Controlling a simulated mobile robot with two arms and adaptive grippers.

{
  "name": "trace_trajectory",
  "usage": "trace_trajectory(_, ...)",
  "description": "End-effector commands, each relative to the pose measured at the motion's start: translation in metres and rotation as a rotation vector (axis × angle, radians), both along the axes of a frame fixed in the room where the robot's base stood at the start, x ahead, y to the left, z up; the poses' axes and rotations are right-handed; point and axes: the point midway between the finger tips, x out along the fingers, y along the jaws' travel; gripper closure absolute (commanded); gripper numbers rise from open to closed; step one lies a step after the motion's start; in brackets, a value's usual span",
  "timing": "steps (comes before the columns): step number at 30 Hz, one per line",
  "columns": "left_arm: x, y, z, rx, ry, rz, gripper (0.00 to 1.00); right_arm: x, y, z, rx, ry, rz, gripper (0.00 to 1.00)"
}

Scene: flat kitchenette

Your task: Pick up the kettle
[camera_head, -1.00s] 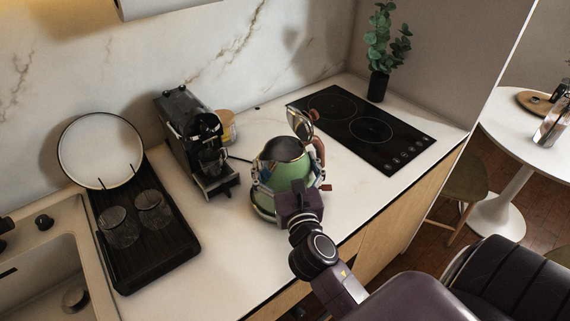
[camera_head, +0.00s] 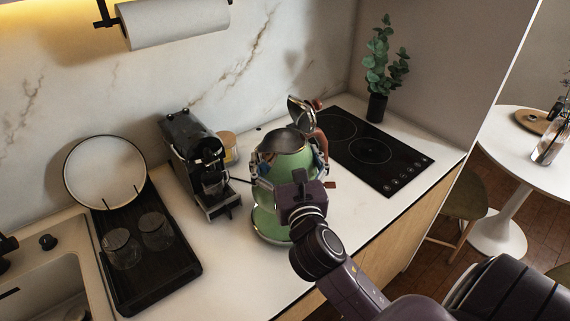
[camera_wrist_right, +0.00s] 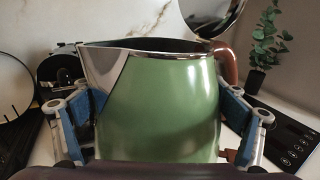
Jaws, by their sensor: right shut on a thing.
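The green kettle (camera_head: 284,166), with a metal spout, a brown handle and its lid open, is near the middle of the head view. My right gripper (camera_head: 291,176) is shut around the kettle's body, one finger on each side. The right wrist view shows the kettle (camera_wrist_right: 165,105) upright and filling the middle, with blue finger pads on both sides. The round kettle base (camera_head: 268,228) shows on the counter below, and the kettle appears raised a little above it. My left gripper is not in view.
A black coffee machine (camera_head: 196,160) stands left of the kettle. A dark drying tray (camera_head: 165,272) holds glasses (camera_head: 122,250) and a plate (camera_head: 105,172). The black cooktop (camera_head: 375,155) and a plant (camera_head: 381,65) are behind on the right. A paper towel roll (camera_head: 175,20) hangs above.

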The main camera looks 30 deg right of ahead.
Motion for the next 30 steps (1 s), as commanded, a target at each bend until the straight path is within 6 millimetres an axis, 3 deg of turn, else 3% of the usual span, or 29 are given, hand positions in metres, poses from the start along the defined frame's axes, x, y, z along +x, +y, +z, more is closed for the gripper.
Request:
trace_trajectory(1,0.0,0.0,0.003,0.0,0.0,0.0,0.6,0.0,0.0,0.016,-0.007,-0.018,0.002,0.68)
trace_trajectory(9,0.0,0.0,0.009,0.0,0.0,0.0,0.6,0.0,0.0,0.048,-0.007,-0.019,0.001,0.68)
trace_trajectory(21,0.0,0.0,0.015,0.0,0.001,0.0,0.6,0.0,0.0,0.086,-0.008,-0.016,0.002,0.68)
trace_trajectory(30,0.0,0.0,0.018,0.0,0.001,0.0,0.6,0.0,0.0,0.103,-0.005,-0.016,0.0,0.68)
